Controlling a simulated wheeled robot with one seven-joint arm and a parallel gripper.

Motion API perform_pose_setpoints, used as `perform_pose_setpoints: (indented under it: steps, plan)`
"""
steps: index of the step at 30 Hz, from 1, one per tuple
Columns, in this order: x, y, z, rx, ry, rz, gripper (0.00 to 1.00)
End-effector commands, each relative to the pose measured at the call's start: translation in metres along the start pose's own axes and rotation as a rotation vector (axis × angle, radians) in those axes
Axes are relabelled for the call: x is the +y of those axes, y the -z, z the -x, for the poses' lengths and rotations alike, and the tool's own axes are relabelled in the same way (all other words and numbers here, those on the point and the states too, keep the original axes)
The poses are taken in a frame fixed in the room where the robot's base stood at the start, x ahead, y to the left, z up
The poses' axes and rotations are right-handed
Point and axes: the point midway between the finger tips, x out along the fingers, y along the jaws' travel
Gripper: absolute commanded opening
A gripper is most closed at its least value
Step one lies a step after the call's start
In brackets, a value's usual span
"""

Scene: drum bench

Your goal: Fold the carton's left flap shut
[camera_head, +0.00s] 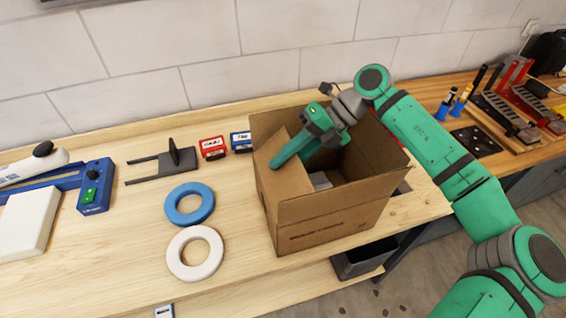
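The open brown carton (335,215) stands upright near the right end of the wooden bench. Its left flap (270,150) shows at the left side of the opening, tilted inward over it and partly covered by my gripper. My gripper (290,160) reaches down from the right across the opening, with its green fingers at the left flap. They overlap the flap in the picture; I cannot tell whether they touch it. The gap between the fingers is unclear. The other flaps stand up, and something grey shows inside the carton.
A blue ring (170,204) and a white ring (175,259) lie left of the carton. A red box (212,148) and a blue box (241,141) stand behind left. A tool rack (507,112) stands far right. The tiled wall closes off the back.

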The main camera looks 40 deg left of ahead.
Motion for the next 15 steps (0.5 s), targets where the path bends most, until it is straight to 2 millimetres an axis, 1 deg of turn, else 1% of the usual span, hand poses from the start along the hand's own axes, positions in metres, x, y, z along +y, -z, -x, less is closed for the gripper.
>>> perform_pose_setpoints:
  steps: [9, 12, 15]
  plan:
    - [0.000, -0.001, 0.059, -0.003, 0.001, -0.001, 0.21]
    - [0.000, 0.000, 0.074, -0.002, 0.001, -0.001, 0.21]
    - [0.000, 0.000, 0.086, -0.001, 0.000, 0.000, 0.21]
